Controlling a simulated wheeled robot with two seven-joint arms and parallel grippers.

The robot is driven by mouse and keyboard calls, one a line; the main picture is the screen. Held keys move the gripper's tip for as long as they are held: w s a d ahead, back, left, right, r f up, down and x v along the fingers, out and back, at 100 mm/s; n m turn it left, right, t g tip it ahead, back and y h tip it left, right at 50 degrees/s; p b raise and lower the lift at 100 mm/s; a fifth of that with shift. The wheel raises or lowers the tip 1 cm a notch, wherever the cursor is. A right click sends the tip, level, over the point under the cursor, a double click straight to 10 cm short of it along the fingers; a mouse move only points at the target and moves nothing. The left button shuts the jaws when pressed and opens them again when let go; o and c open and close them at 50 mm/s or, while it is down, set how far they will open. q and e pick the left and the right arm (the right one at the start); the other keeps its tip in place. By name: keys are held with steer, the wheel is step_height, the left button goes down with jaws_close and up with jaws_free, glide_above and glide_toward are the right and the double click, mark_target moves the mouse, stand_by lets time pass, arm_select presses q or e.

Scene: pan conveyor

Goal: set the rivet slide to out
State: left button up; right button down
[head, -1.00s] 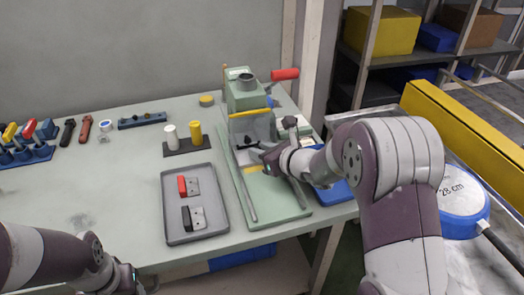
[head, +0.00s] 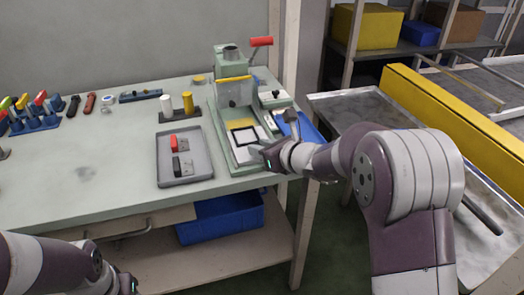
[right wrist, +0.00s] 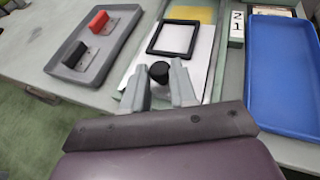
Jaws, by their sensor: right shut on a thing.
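The green rivet press (head: 232,65) stands at the back right of the table, with a red-ended lever. Its slide, a white plate with a black square frame (head: 243,137), lies on the green bed toward the front edge. In the right wrist view the slide plate (right wrist: 190,70) and a black knob (right wrist: 158,72) at its near end show. My right gripper (right wrist: 158,90) has its fingers either side of this knob and is shut on it. It also shows in the head view (head: 266,152). My left gripper (head: 127,284) is at the bottom edge, mostly cut off.
A grey tray (head: 160,158) with a red and a black handle part lies left of the press. A blue tray (right wrist: 280,110) lies to the right. White and yellow cylinders stand behind the grey tray. A yellow-railed conveyor (head: 440,110) runs at the right.

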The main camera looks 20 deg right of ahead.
arm_select(q)
steer(key=shift+s+f, duration=0.15)
steer(key=shift+f, duration=0.05)
arm_select(e)
steer(key=shift+s+f, duration=0.1)
steer(key=c, duration=1.2)
jaws_free()
steer(key=shift+f, duration=0.1)
steer(key=shift+s+r, duration=0.2)
steer(key=shift+s, duration=0.05)
arm_select(q)
steer(key=shift+s+r, duration=0.1)
steer(key=shift+s, duration=0.05)
arm_select(e)
steer(key=shift+d, duration=0.1)
